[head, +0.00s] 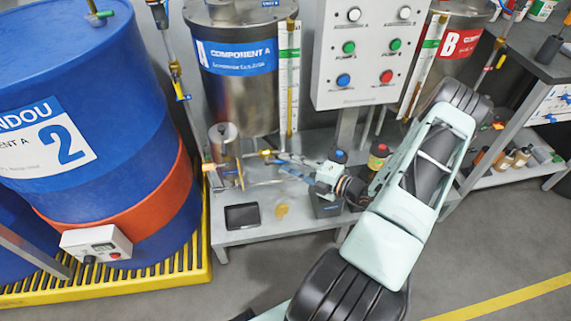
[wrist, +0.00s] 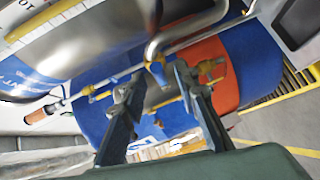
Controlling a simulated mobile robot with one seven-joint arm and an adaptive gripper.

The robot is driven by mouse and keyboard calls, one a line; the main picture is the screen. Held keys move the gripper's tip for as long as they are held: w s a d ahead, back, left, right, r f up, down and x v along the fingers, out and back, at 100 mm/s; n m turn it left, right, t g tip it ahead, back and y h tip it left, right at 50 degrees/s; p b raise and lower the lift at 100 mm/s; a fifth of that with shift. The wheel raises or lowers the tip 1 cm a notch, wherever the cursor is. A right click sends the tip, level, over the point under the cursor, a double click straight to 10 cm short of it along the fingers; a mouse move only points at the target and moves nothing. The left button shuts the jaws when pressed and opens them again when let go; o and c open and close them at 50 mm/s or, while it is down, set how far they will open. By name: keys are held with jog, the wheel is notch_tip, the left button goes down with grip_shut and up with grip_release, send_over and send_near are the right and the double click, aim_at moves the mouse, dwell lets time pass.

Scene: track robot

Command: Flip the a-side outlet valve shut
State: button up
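The Component A tank (head: 240,85) is a steel drum with a blue label, above a low metal bench. Thin pipes with brass valve fittings run under it. In the wrist view, a blue valve handle (wrist: 157,72) hangs below a bent steel pipe, between my fingertips in the picture. I cannot tell whether a finger touches it. My gripper (wrist: 156,82) is open, its two dark fingers spread apart with no object clamped. In the head view my gripper (head: 279,164) reaches left to the pipework below the tank. The valve is small there and partly hidden by the fingers.
Brass fittings sit left (wrist: 90,92) and right (wrist: 211,70) of the fingers. A control box (head: 365,50) stands above my wrist. A blue drum (head: 80,110) stands at left on a yellow grate. A dark tablet (head: 242,216) lies on the bench.

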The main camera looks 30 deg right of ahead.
jog(key=shift+w+a+f, duration=0.1)
jog(key=shift+w+a, duration=0.15)
jog(key=shift+w, duration=0.25)
grip_shut()
